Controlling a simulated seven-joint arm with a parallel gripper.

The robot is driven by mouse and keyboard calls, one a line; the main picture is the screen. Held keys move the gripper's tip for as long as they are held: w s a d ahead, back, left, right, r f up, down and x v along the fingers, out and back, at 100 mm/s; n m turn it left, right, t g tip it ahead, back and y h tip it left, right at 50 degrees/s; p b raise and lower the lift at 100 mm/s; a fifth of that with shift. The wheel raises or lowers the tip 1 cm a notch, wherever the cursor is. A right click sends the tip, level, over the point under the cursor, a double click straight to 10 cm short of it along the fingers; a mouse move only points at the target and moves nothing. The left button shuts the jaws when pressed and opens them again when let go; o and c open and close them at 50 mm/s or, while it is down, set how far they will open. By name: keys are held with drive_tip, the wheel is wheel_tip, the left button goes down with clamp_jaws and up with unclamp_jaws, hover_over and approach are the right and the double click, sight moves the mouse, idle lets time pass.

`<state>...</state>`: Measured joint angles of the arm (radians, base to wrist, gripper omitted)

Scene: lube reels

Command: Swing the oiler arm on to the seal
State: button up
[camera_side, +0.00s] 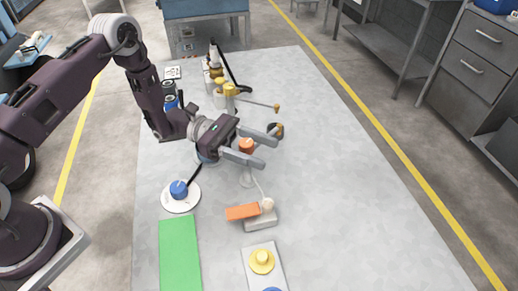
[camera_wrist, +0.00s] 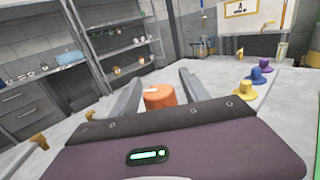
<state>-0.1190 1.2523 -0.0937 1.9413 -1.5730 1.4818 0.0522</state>
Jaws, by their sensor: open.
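My gripper (camera_side: 269,152) is open, its two grey fingers spread over the middle of the table. An orange cap (camera_side: 246,146) on a pale stand shows between the fingers. In the wrist view the orange cap (camera_wrist: 160,97) also sits between the fingers; contact cannot be told. A thin pale rod (camera_side: 259,187) runs from near this stand to a cream knob (camera_side: 268,204) beside an orange slab (camera_side: 243,212) on a grey block. A yellow-capped post (camera_side: 230,89) farther back carries a thin arm with a brass tip (camera_side: 277,107). I cannot tell which is the oiler arm or the seal.
A blue knob (camera_side: 179,188) on a white disc stands left, with a dark rod. A green mat (camera_side: 180,254) and a yellow knob (camera_side: 262,260) on a plate are at the front. Bottles (camera_side: 215,68) stand at the back. The table's right side is clear.

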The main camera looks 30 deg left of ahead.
clamp_jaws()
idle(1.4)
